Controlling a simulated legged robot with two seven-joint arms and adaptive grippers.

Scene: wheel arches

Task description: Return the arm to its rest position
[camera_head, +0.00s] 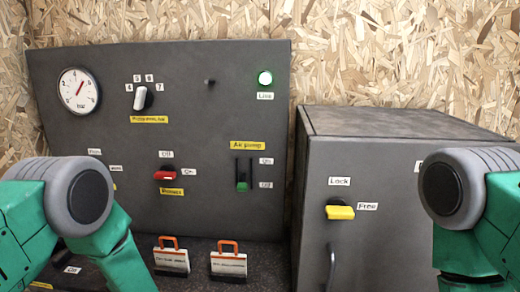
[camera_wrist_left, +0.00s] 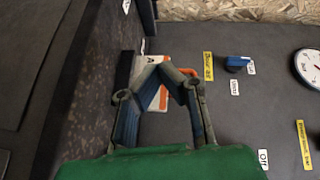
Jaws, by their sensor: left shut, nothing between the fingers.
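My left arm (camera_head: 75,215) comes in from the left in the head view, with its grey joint and green links before the panel's lower left. Its gripper is outside that view. In the left wrist view my left gripper (camera_wrist_left: 157,75) is shut and empty, its fingertips together. Behind the fingers is a white and orange tag (camera_wrist_left: 152,97), partly hidden by them; I cannot tell whether they touch. My right arm (camera_head: 470,205) shows at the right edge of the head view. My right gripper is not in view.
The dark panel (camera_head: 200,120) carries a gauge (camera_head: 78,91), a red knob (camera_head: 164,176) and a green slider (camera_head: 242,182). Two orange-handled tags (camera_head: 228,264) stand below. A grey cabinet (camera_head: 385,160) with a yellow latch (camera_head: 340,212) is at right. A blue knob (camera_wrist_left: 236,63) shows in the wrist view.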

